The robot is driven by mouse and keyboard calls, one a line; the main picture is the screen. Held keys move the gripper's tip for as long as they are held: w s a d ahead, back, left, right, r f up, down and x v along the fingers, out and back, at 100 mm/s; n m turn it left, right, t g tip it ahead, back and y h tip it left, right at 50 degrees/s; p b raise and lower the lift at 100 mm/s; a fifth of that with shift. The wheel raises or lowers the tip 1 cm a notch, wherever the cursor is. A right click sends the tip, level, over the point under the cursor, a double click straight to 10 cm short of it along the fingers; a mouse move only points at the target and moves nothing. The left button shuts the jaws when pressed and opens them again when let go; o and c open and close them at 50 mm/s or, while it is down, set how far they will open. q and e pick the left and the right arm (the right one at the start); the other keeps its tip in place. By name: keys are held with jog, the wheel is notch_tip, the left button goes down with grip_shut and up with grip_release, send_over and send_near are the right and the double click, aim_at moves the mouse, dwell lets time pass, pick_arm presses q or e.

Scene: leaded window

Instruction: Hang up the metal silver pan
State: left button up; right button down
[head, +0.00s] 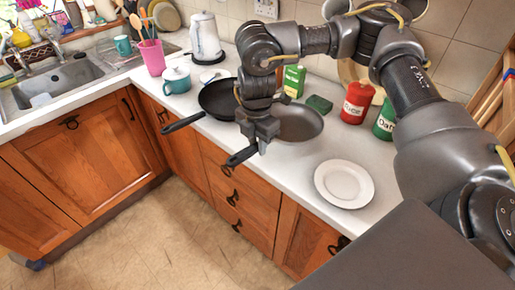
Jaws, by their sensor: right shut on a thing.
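The metal silver pan (300,123) rests on the white countertop, its dark handle (241,156) reaching out over the front edge. My right gripper (261,145) points down and is shut on this handle, near the pan. The gripper and wrist hide part of the handle and the pan's left rim. A second, black pan (217,97) sits to the left, its handle also over the edge. No hook for hanging can be made out clearly. My left gripper is not in view.
A white plate (344,184) lies right of the pan. A green box (294,81), a green sponge (319,104), a red canister (357,102) and a green canister (384,121) stand behind. A kettle (206,39), a teal pot (177,79) and a sink (57,80) are left.

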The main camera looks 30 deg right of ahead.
jog(key=shift+w+d+f, duration=0.25)
jog(key=shift+w+f, duration=0.6)
jog(key=shift+f, duration=0.2)
notch_tip(320, 180, down, 3)
jog(key=shift+w+d+f+p, duration=0.1)
jog(key=shift+w+f+p, duration=0.05)
jog(key=shift+p, duration=0.25)
jog(key=c, duration=1.2)
grip_release()
jog(key=shift+c, duration=0.2)
notch_tip(320, 180, up, 12)
jog(key=b, duration=0.1)
jog(key=shift+a, duration=0.2)
